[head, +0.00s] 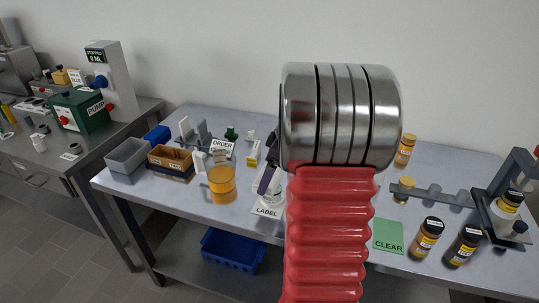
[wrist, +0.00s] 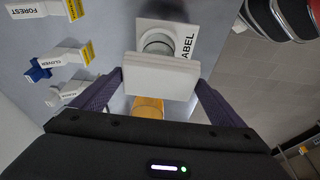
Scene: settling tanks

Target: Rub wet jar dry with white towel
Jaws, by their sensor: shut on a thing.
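My gripper (wrist: 160,78) is shut on a white, flat, layered block that looks like the folded white towel (wrist: 160,76), held between two purple fingers. In the head view, a purple finger of my gripper (head: 266,180) shows left of my arm, above the LABEL spot. Just beyond the towel in the wrist view is a round, grey-rimmed thing (wrist: 157,42) on a white base; the towel partly hides it, and I cannot tell whether they touch. I cannot tell which jar is wet.
An amber jug (head: 221,185) stands left of my gripper. A grey bin (head: 127,156) and a brown box (head: 170,162) are at the left end. A green CLEAR card (head: 388,237) lies right of my arm, near a grey rack (head: 432,193). My arm hides the table's middle.

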